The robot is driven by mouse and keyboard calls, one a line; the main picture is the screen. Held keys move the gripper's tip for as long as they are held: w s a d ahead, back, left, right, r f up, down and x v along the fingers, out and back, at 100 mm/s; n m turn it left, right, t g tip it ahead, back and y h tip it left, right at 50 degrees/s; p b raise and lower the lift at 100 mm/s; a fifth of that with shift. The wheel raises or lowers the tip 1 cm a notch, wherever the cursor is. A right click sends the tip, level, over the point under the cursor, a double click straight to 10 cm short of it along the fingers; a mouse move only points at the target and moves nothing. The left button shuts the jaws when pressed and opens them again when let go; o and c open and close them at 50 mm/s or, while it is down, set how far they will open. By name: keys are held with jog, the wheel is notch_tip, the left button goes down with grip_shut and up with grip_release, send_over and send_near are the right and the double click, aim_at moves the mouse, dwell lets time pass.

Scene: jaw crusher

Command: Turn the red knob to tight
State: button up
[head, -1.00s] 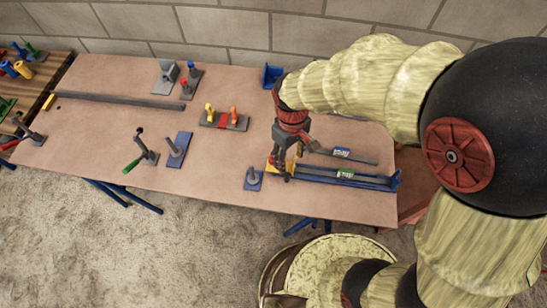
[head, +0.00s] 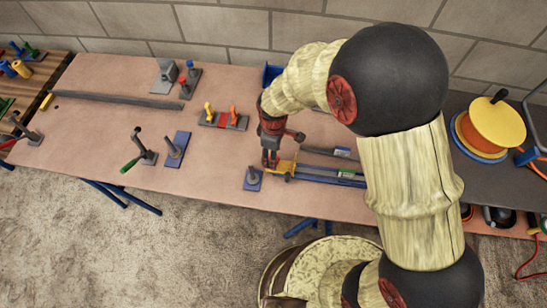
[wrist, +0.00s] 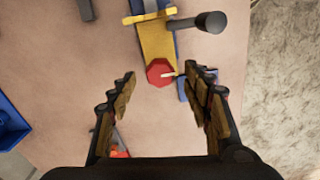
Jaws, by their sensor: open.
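The red knob (wrist: 160,72) is a faceted disc at the end of a yellow block (wrist: 157,38), with a pale mark on its right side. The yellow block also shows in the head view (head: 286,167), at the left end of a long blue clamp bar (head: 325,176). The knob itself is hidden or too small to tell there. My gripper (wrist: 161,76) is open, pointing down at the bench. In the wrist view the knob lies between the fingertips, slightly ahead of them, with gaps on both sides. I cannot tell the height of the fingertips above it.
A dark handle (wrist: 212,22) sticks out beside the yellow block. An orange cable reel (head: 490,130) is at right.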

jog(key=shift+f, duration=1)
jog(key=shift+c, duration=1.3)
jog(key=c, duration=0.9)
